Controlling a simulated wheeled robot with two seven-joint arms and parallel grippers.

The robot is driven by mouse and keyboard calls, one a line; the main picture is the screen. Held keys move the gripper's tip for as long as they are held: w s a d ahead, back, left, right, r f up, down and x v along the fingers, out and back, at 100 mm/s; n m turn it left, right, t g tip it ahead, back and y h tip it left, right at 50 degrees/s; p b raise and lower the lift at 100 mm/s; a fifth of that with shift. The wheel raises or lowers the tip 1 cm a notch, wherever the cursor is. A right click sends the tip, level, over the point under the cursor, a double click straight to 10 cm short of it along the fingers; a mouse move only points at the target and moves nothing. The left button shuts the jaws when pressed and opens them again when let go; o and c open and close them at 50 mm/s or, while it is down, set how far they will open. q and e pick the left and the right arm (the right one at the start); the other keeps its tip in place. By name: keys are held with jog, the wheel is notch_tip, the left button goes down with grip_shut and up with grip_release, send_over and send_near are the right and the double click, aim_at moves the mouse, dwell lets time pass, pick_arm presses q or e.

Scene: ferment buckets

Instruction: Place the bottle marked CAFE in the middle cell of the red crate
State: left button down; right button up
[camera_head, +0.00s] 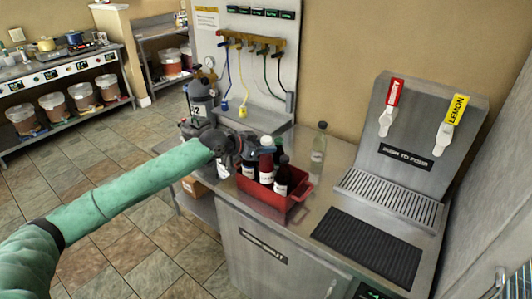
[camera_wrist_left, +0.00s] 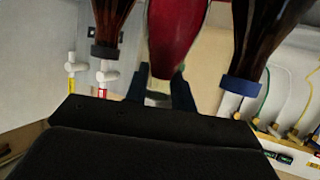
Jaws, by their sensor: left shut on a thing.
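The red crate (camera_head: 297,203) stands on the steel counter with several bottles in it. My left gripper (camera_head: 248,147) reaches in from the left at the crate's far side, and its fingers are partly hidden. In the wrist view the left gripper (camera_wrist_left: 160,92) is shut on a red bottle (camera_wrist_left: 175,35) near its pale cap. The red bottle (camera_head: 266,168) shows at the crate in the head view; I cannot tell whether it rests on the crate floor. Dark bottles (camera_head: 282,180) stand beside it. Their labels are too small to read, so I cannot tell which is CAFE.
A clear bottle (camera_head: 318,155) stands on the counter behind the crate. A dispenser (camera_head: 415,130) with red and LEMON taps and a black mat (camera_head: 368,240) are to the right. In the wrist view, dark bottles (camera_wrist_left: 262,45) flank the held one closely.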

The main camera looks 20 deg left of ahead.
aim_at(266, 155)
pick_arm(q)
jog(key=shift+f+p, duration=0.3)
jog(key=shift+f, duration=0.1)
jog(key=shift+f+p, duration=0.45)
jog(key=shift+f, duration=0.9)
pick_arm(e)
jog(key=s, duration=0.1)
jog(key=s+f, duration=0.1)
jog(key=d, duration=0.1)
jog(key=shift+s+f, duration=0.25)
jog(key=shift+s, duration=0.15)
pick_arm(q)
jog(key=shift+f, duration=0.1)
jog(key=c, duration=1.1)
grip_release()
jog(key=shift+c, duration=0.2)
pick_arm(e)
jog(key=shift+w, duration=0.25)
jog(key=shift+d+r, duration=0.1)
